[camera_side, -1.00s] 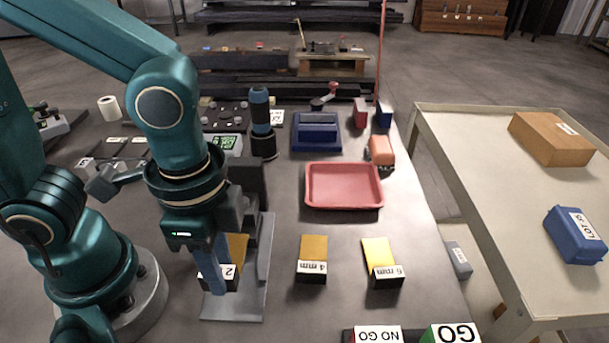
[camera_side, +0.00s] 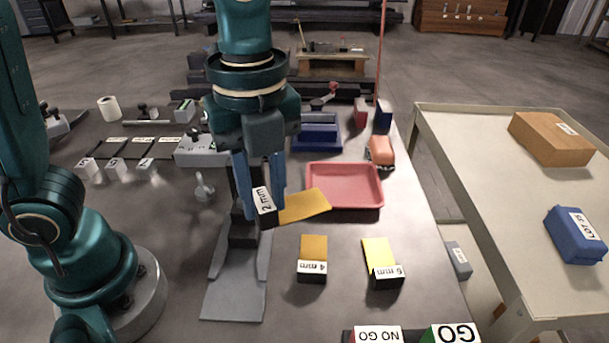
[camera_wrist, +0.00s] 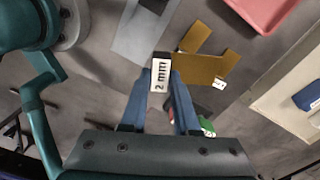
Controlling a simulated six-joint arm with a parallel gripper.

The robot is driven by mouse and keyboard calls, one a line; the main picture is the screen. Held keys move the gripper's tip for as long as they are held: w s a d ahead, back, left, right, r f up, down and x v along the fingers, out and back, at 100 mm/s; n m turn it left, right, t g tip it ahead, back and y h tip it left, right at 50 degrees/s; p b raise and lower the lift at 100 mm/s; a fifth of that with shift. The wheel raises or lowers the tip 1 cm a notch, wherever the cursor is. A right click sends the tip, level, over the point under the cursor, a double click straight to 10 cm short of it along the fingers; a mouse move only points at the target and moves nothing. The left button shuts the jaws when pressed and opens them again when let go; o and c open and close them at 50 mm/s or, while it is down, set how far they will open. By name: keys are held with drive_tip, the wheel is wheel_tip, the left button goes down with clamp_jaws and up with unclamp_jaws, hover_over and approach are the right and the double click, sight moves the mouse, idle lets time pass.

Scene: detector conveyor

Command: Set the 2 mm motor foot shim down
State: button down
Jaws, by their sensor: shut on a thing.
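The 2 mm shim is a yellow plate (camera_side: 305,206) with a black block labelled "2 mm" (camera_side: 265,207). My gripper (camera_side: 263,195) is shut on the labelled block, with its blue fingers on either side, and holds the shim up in the air. In the side view the yellow plate points right and overlaps the near left edge of the red tray. In the wrist view the label (camera_wrist: 160,76) is between the fingertips, and the yellow shim plates overlap one another to its right.
The 4 mm shim (camera_side: 313,258) and 6 mm shim (camera_side: 382,263) lie on the table at front. The red tray (camera_side: 345,203) is empty. A grey metal stand (camera_side: 235,285) is below my gripper. NO GO (camera_side: 375,334) and GO (camera_side: 452,333) blocks sit at the near edge.

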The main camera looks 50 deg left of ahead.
drive_tip(key=w+a+f+m, duration=0.3)
drive_tip(key=w+a+m, duration=0.2)
drive_tip(key=w+a, duration=1.05)
approach(327, 184)
drive_tip(key=s+d, duration=0.1)
drive_tip(key=s+d+f, duration=0.1)
drive_tip(key=s+d, duration=0.1)
drive_tip(key=shift+s+f, duration=0.3)
drive_tip(key=shift+s, duration=0.05)
drive_tip(key=shift+f, duration=1.95)
drive_tip(key=c, duration=0.9)
unclamp_jaws()
drive_tip(key=shift+f, duration=0.15)
